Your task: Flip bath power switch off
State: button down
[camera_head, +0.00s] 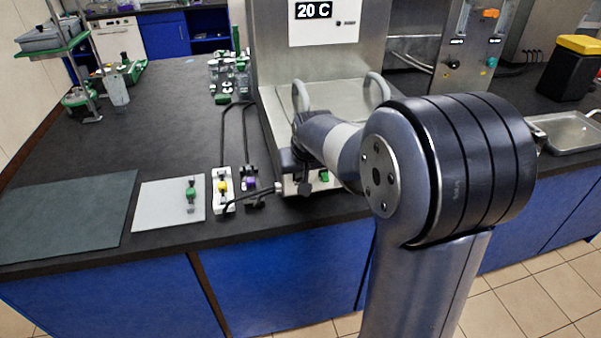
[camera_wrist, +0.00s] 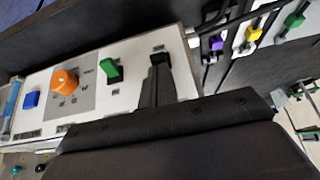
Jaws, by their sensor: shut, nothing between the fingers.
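The bath (camera_head: 325,110) is a steel unit with a "20 C" display, at the back centre of the bench in the head view. A small green switch (camera_head: 324,176) shows low on its front, partly beside my arm. In the wrist view the green switch (camera_wrist: 109,68) sits in a dark slot on the pale front panel (camera_wrist: 130,90). I cannot tell its on or off position for sure. My gripper (camera_wrist: 160,60) is shut and empty, its tips close to the panel, right of the switch in that view. I cannot tell whether the tips touch the panel.
An orange knob (camera_wrist: 65,80) and a blue button (camera_wrist: 32,99) share the panel. Left of the bath, tubes with yellow (camera_head: 222,186) and purple (camera_head: 250,184) clamps lie on the bench. A pale mat (camera_head: 160,205) with a green clamp (camera_head: 191,194) lies further left.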

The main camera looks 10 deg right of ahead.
jog(key=shift+s+f+t+b, duration=0.2)
jog(key=shift+t+b, duration=0.2)
jog(key=shift+b, duration=0.5)
jog(key=t+b, duration=0.2)
jog(key=b, duration=0.3)
jog(key=s+f+t+b, duration=0.1)
jog(key=b, duration=0.4)
jog(key=shift+s+f+t, duration=0.1)
jog(key=shift+t, duration=0.3)
jog(key=shift+r+p, duration=0.4)
jog(key=shift+r, duration=0.4)
